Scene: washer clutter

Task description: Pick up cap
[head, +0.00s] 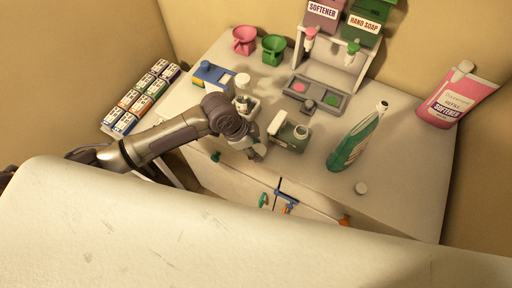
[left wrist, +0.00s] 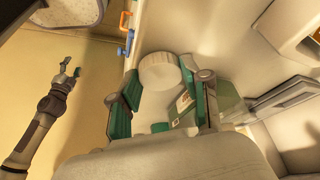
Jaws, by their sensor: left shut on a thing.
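My left gripper (head: 257,154) is low over the front of the counter, left of a grey-green jug. In the left wrist view its two green-padded fingers (left wrist: 161,80) are shut on a round white cap (left wrist: 160,71), one finger on each side. In the head view the arm and fingers mostly hide this cap.
The grey-green jug (head: 290,136) and a green spray-shaped bottle (head: 355,142) stand close by. Behind is a dispenser stand (head: 335,68) with a tray. A blue-and-yellow box (head: 213,76), pink cup (head: 244,39) and green cup (head: 273,49) stand at the back left. A pink softener pouch (head: 457,97) is at right.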

